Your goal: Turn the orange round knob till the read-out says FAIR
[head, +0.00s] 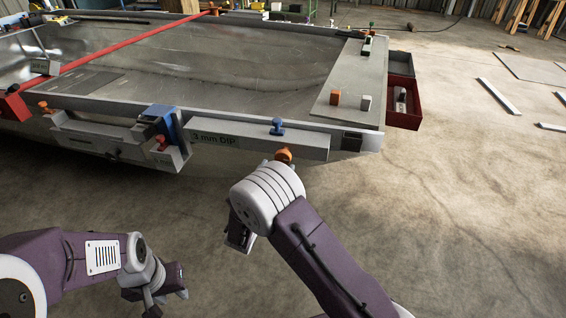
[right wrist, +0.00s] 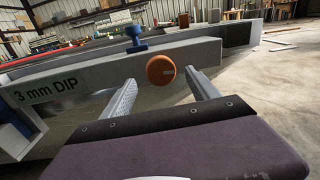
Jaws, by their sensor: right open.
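The orange round knob (right wrist: 160,69) sits on the face of a long grey beam and also shows in the head view (head: 283,155). The read-out (head: 214,139) on the beam says "3 mm DIP"; it is also legible in the right wrist view (right wrist: 46,92). My right gripper (right wrist: 160,80) is open and faces the knob. The knob appears between its two fingertips, with gaps on both sides; how far ahead it lies is unclear. My left gripper (head: 165,291) is low at the left, away from the beam.
A blue knob (head: 277,127) stands on top of the beam. The concrete floor at the right is mostly clear.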

